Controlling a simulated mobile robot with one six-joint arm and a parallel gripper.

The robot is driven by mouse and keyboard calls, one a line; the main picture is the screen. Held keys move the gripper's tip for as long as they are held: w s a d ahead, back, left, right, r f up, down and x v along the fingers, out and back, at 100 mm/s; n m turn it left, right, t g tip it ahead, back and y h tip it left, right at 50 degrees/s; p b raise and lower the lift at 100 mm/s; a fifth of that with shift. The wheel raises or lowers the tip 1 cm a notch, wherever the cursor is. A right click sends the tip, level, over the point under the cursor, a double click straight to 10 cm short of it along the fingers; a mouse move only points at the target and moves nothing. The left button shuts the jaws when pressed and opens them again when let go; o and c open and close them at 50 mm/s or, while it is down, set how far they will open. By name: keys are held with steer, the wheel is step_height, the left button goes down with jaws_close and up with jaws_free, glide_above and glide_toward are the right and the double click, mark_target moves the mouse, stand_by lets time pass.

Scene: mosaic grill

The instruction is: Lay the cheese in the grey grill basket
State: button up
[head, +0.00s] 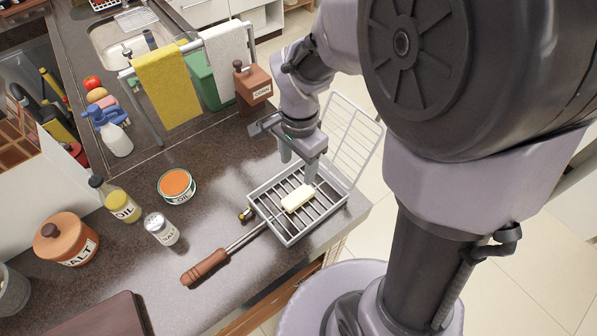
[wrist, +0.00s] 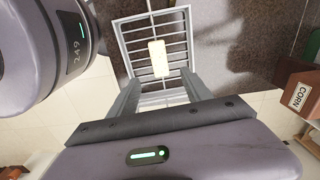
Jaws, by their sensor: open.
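The cheese (head: 298,198) is a pale yellow block lying on the bars inside the grey grill basket (head: 288,237). The basket sits on the dark counter near its corner, its wire lid (head: 352,140) raised open and its wooden handle (head: 205,267) pointing to the lower left. My gripper (head: 299,168) is open and empty, just above the back part of the basket. In the wrist view the cheese (wrist: 158,58) shows beyond the open fingers (wrist: 158,92), apart from them, on the bars of the basket (wrist: 123,45).
A corn box (head: 253,85) and a towel rail with a yellow towel (head: 168,85) stand behind. The counter ends right of the basket.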

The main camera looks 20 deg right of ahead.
steer(key=s+a+r+n+t+y, duration=0.1)
steer(key=s+a+r+n+t, duration=0.1)
steer(key=s+r+n, duration=0.2)
steer(key=s+a+r+n+t, duration=0.1)
steer(key=s+r+n+t, duration=0.2)
steer(key=s+r, duration=0.5)
step_height(320, 180, up, 2)
steer(key=shift+s+a+r+n+y, duration=0.1)
steer(key=shift+s+a+n+y, duration=0.25)
steer(key=shift+n, duration=0.55)
step_height(320, 180, down, 7)
steer(key=b, duration=0.7)
steer(key=shift+w, duration=0.1)
steer(key=shift+c, duration=0.4)
